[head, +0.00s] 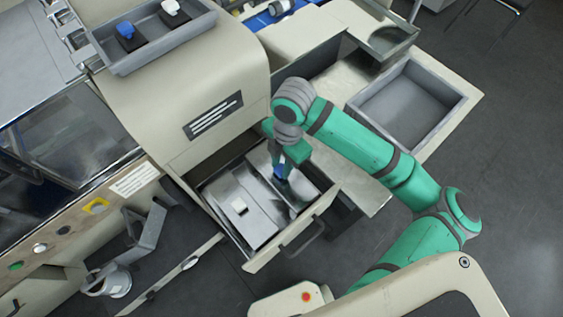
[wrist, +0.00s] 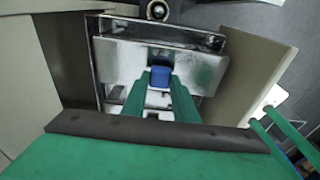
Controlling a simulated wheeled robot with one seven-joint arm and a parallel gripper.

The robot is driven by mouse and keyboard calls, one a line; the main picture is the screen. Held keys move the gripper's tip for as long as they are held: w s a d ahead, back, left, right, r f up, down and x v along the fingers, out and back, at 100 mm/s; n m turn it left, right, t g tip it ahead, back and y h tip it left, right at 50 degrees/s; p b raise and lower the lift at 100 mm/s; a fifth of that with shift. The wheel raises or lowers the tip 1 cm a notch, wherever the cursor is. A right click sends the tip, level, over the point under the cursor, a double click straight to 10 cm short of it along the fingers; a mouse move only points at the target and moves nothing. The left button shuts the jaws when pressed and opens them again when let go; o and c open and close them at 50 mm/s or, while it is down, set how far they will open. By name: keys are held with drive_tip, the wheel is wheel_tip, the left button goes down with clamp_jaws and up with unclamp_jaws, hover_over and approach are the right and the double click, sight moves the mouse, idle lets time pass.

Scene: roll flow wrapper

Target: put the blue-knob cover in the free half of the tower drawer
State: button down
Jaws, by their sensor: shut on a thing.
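The tower drawer (head: 318,208) is pulled open below the tower's labelled front. A grey cover with a white knob (head: 239,206) lies in its left half. My gripper (head: 281,165) is over the right half, shut on the blue knob of a grey metal cover (head: 297,190). In the wrist view the blue knob (wrist: 160,75) sits between my green fingertips, and its cover plate (wrist: 120,62) spreads to both sides within the drawer's outline. The white-knob cover is partly hidden there behind my fingers. I cannot tell whether the held cover touches the drawer floor.
A grey tray (head: 150,62) on top of the tower holds another blue knob (head: 126,31) and a white knob (head: 171,7). An empty grey bin (head: 455,112) stands at the right. The drawer's front handle (head: 303,238) sticks out toward open floor.

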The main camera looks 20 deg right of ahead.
drive_tip(key=shift+f, duration=0.4)
drive_tip(key=c, duration=1.3)
unclamp_jaws()
drive_tip(key=shift+c, duration=0.2)
wheel_tip(320, 180, up, 11)
drive_tip(key=d, duration=0.1)
drive_tip(key=shift+w, duration=0.2)
